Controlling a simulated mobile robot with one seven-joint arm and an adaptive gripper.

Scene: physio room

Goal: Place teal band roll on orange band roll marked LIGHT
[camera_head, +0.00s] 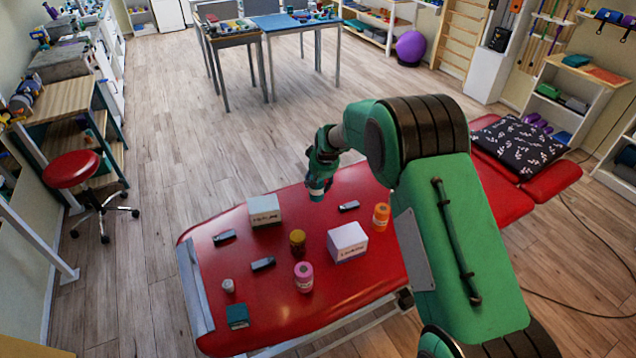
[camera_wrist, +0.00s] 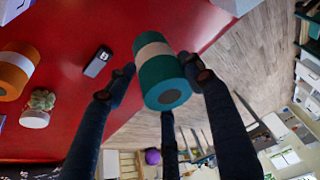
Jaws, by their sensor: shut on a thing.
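The teal band roll (camera_wrist: 162,78) has a pale label band around it and a dark hole in its end. My gripper (camera_wrist: 160,72) is shut on it, with fingers on both sides of the roll. In the head view my gripper (camera_head: 318,176) holds the teal roll (camera_head: 316,194) near the far edge of the red treatment table. The orange band roll (camera_head: 381,217) stands upright on the table, to the right of the held roll and nearer the camera. It also shows at the left edge of the wrist view (camera_wrist: 14,72). Its label text is too small to read.
The red table (camera_head: 260,310) also bears a mustard roll (camera_head: 297,242), a pink roll (camera_head: 303,277), two pale boxes (camera_head: 264,210) (camera_head: 347,243), several small dark items (camera_head: 349,206) and a teal box (camera_head: 237,317).

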